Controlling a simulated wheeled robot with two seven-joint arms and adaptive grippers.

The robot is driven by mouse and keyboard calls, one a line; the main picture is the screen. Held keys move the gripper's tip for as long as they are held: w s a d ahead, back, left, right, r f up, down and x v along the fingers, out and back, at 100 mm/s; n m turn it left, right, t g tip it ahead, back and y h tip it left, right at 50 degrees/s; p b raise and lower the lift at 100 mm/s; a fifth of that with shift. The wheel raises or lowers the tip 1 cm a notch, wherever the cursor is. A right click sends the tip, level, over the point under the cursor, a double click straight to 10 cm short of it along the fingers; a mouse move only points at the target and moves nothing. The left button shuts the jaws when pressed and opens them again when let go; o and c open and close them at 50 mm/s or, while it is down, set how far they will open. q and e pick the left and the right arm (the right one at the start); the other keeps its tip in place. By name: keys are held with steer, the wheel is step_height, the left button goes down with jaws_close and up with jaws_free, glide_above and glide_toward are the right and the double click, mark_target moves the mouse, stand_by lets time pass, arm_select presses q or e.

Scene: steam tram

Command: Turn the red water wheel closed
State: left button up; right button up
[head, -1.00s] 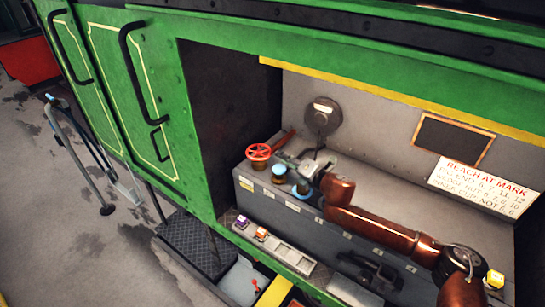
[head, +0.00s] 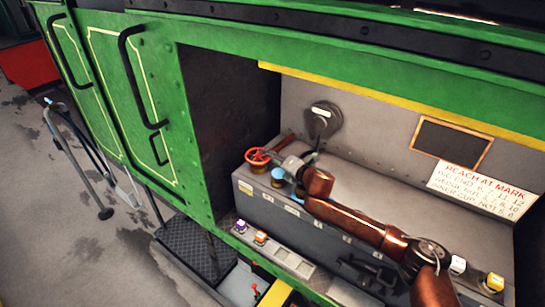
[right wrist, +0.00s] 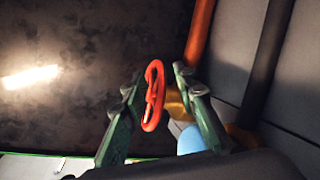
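The red water wheel (head: 257,156) is a small spoked handwheel at the left end of the grey ledge inside the green bay. In the right wrist view the wheel (right wrist: 153,95) shows nearly edge-on between the fingers. My right gripper (head: 277,159) is at the wheel's right side; its green fingers (right wrist: 160,72) are open, one on each side of the rim. The rim lies nearer the left finger, and a gap shows on the right; contact cannot be told. My left gripper is not in view.
A blue-topped valve (head: 278,174) stands close beside the wheel, under my right gripper. A dark round fitting (head: 323,118) and a white notice (head: 480,189) are on the back wall. A switch strip (head: 275,247) runs along the front. The bay's dark side wall (head: 228,120) is left of the wheel.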

steer(key=shift+c, duration=0.4)
jaws_close()
